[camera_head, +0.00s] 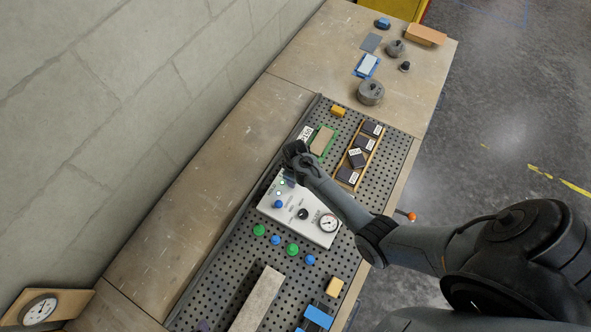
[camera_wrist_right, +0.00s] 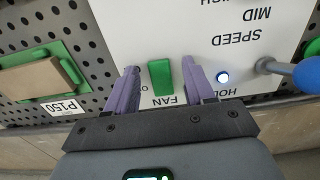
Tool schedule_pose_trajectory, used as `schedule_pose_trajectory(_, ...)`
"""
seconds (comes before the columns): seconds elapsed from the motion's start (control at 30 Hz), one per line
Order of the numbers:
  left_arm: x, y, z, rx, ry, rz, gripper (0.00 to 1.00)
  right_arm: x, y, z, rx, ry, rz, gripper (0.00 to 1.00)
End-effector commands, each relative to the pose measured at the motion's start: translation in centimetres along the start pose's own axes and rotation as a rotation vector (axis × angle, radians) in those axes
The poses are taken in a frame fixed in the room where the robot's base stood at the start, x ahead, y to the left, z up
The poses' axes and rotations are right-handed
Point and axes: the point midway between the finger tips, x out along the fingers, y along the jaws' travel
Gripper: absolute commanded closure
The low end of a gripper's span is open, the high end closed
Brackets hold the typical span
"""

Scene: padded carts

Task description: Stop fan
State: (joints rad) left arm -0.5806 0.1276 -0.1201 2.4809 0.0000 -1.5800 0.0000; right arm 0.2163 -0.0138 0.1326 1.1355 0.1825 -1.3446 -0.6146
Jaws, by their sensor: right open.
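My right gripper (camera_head: 288,175) is over the panel's far left end. In the right wrist view, a green switch (camera_wrist_right: 160,77) sits beside the FAN label on the panel (camera_wrist_right: 150,25). My right gripper (camera_wrist_right: 161,68) is open, with one purple finger on each side of the switch; I cannot tell whether they touch it. A blue-tipped lever (camera_wrist_right: 306,74) and a lit white-blue light (camera_wrist_right: 222,77) are right of it. My left gripper is out of view.
A green holder with a tan block (camera_head: 322,141) and a wooden tray (camera_head: 344,168) of dark boxes lie beyond the panel. Green and blue buttons (camera_head: 292,249) and a long grey bar (camera_head: 258,299) are nearer. A wall runs along the left.

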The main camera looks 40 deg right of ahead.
Motion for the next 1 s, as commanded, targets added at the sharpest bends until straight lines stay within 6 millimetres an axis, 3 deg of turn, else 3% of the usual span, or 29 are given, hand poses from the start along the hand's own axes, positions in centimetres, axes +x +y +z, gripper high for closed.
schedule_pose_trajectory(0.33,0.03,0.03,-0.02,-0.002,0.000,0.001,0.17,0.22,0.01,-0.01,0.000,0.001,0.000,0.48)
schedule_pose_trajectory(0.67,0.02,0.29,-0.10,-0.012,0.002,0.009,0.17,0.22,0.01,0.01,0.000,0.000,0.000,0.99)
schedule_pose_trajectory(1.0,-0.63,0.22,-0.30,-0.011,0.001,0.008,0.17,-0.08,0.08,-0.49,-0.003,-0.113,0.000,1.00)
